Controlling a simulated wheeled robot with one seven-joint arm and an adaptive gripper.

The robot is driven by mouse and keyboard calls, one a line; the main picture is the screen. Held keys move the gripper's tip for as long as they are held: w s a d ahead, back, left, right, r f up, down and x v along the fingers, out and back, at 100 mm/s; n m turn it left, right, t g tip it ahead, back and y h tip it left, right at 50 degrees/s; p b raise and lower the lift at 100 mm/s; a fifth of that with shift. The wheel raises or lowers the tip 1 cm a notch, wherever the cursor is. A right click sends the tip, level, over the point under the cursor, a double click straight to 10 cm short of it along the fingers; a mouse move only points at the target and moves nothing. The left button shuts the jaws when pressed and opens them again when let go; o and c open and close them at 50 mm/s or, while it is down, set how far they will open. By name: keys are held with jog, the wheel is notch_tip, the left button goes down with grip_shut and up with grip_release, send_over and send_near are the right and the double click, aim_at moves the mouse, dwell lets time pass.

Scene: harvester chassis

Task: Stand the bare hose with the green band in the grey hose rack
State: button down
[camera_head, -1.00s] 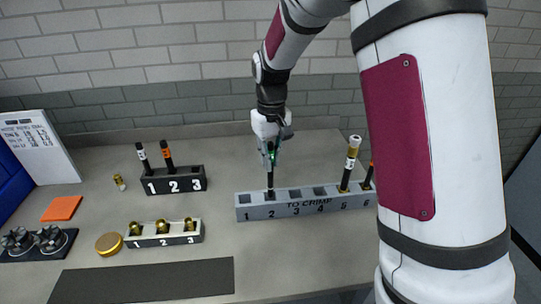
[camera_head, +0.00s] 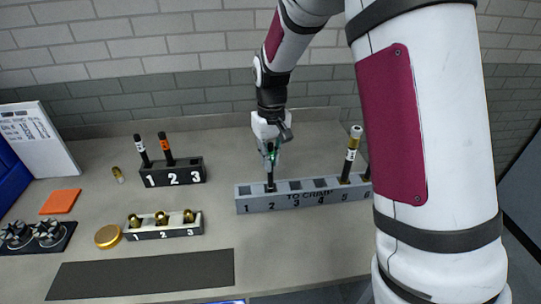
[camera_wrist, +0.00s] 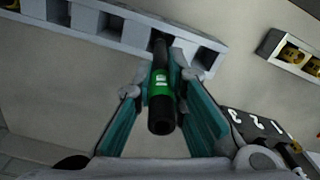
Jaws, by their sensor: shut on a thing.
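The black bare hose with the green band (camera_wrist: 161,84) is held upright in my gripper (camera_head: 270,160). Its lower end is at slot 2 of the grey hose rack (camera_head: 305,206) and appears to be inside it. How deep it sits is hard to tell. In the wrist view my gripper (camera_wrist: 161,95) has its two teal fingers on either side of the hose around the band. The rack (camera_wrist: 128,31) shows behind it, with an empty slot to the right of the hose.
A hose with a gold fitting (camera_head: 351,155) stands in slot 5, and another at slot 6 is mostly behind my arm. A black rack (camera_head: 173,175) holds two hoses at back left. A fittings tray (camera_head: 165,231) stands in front of it. Slots 1, 3 and 4 look empty.

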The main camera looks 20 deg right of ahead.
aim_at(271, 144)
jog(key=shift+f+b, duration=0.3)
jog(key=shift+f, duration=1.3)
jog(key=c, duration=1.6)
grip_release()
jog(key=shift+f, duration=0.1)
jog(key=shift+o, duration=0.2)
notch_tip(271, 144, up, 11)
jog(key=shift+r, duration=0.55)
